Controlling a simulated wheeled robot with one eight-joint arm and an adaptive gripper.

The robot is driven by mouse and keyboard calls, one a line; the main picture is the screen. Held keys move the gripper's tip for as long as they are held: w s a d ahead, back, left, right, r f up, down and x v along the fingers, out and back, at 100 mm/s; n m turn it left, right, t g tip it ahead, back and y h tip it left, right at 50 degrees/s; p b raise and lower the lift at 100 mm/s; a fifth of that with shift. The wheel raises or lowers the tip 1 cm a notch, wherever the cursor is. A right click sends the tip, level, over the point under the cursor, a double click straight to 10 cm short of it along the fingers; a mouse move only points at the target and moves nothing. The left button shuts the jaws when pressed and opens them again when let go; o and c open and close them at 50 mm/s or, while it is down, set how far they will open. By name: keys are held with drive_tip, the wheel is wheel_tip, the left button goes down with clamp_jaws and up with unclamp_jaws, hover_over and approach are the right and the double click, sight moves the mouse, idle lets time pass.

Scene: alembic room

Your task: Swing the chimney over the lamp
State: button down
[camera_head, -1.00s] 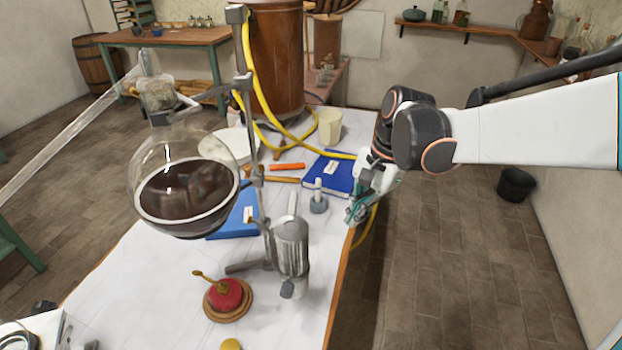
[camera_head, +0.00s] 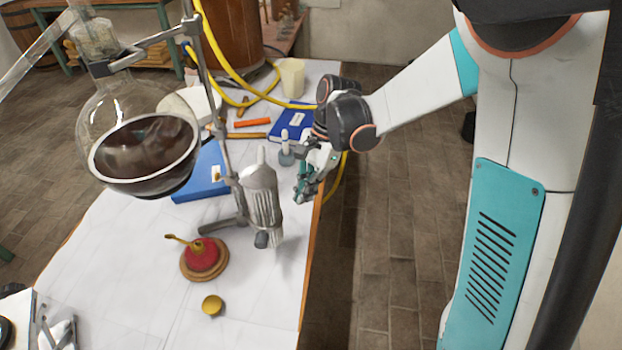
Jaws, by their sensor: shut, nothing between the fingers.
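The chimney, a ribbed grey metal cylinder (camera_head: 263,208), stands upright beside the stand's rod (camera_head: 221,115). It is to the right of and a little behind the lamp, not over it. The lamp (camera_head: 203,256) has a red body, a brass burner on top and a round wooden base on the white table. My gripper (camera_head: 302,197) is shut and empty, just right of the chimney near the table's right edge. A small gap shows between them in the picture.
A brass cap (camera_head: 212,305) lies in front of the lamp. Blue books (camera_head: 204,178), a small grey-based bottle (camera_head: 286,157) and a cream cup (camera_head: 292,78) stand behind. The front right tabletop is clear.

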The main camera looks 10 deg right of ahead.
drive_tip(key=shift+s+a+r+b, duration=0.15)
drive_tip(key=shift+s+a, duration=0.2)
drive_tip(key=shift+a, duration=0.2)
drive_tip(key=shift+s+a+f+b, duration=0.1)
drive_tip(key=shift+s+a, duration=0.2)
drive_tip(key=shift+a, duration=0.3)
drive_tip(key=shift+s+a+r+b, duration=0.15)
drive_tip(key=shift+s+a, duration=0.2)
drive_tip(key=shift+a, duration=0.2)
drive_tip(key=shift+f, duration=0.1)
